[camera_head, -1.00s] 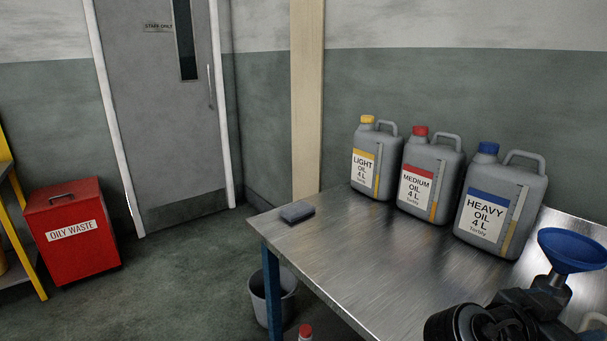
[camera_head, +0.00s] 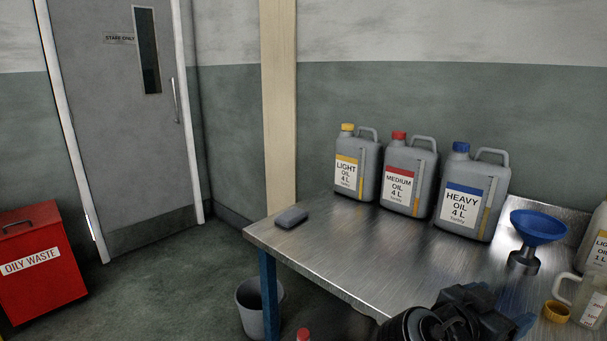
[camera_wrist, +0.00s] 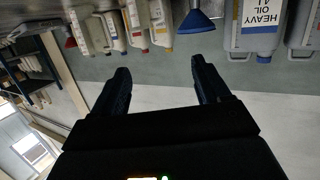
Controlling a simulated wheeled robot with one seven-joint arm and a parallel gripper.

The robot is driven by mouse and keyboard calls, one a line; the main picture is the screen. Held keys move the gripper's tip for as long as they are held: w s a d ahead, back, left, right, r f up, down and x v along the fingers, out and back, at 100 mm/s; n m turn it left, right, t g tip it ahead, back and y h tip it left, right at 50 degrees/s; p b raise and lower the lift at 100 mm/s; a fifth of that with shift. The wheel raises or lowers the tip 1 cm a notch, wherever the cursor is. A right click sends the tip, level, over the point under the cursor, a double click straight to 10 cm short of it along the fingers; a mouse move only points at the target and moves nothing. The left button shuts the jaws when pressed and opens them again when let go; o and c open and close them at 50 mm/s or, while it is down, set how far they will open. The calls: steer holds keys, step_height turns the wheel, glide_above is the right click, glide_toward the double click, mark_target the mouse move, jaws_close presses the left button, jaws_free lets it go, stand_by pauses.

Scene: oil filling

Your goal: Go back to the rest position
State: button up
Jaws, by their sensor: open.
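My gripper shows in the wrist view (camera_wrist: 158,82) with its two dark fingers spread apart and nothing between them. In the head view part of my dark arm shows at the bottom, in front of the table's near edge; the fingertips are not clear there. The steel table (camera_head: 340,250) stands at the right. The blue funnel (camera_head: 537,226) stands on it, behind and to the right of my arm, apart from it. The funnel also shows upside down in the wrist view (camera_wrist: 194,22), beyond the fingers.
Light (camera_head: 357,165), medium (camera_head: 408,178) and heavy oil cans (camera_head: 472,195) stand at the back of the table. A yellow cap (camera_head: 556,311) and one-litre jugs (camera_head: 590,299) are at its right. A dark sponge (camera_head: 290,218) lies at the left corner. A bin (camera_head: 252,303) and red waste box (camera_head: 40,262) stand on the floor.

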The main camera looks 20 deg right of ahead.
steer(key=s+a+f+n+t+y, duration=0.4)
steer(key=a+f+n+t+y, duration=0.1)
steer(key=a+f+n, duration=0.2)
steer(key=s+a+f+n+t+y, duration=0.4)
steer(key=a+f+n+t, duration=0.1)
steer(key=a+f+n, duration=0.25)
steer(key=s+a+r+n+t+y, duration=0.3)
steer(key=s+a+y, duration=0.2)
steer(key=s+a, duration=0.35)
steer(key=s+a+r+t+y, duration=0.1)
steer(key=s+r, duration=0.6)
steer(key=r, duration=0.1)
steer(key=shift+t+y, duration=0.3)
steer(key=shift+t, duration=0.1)
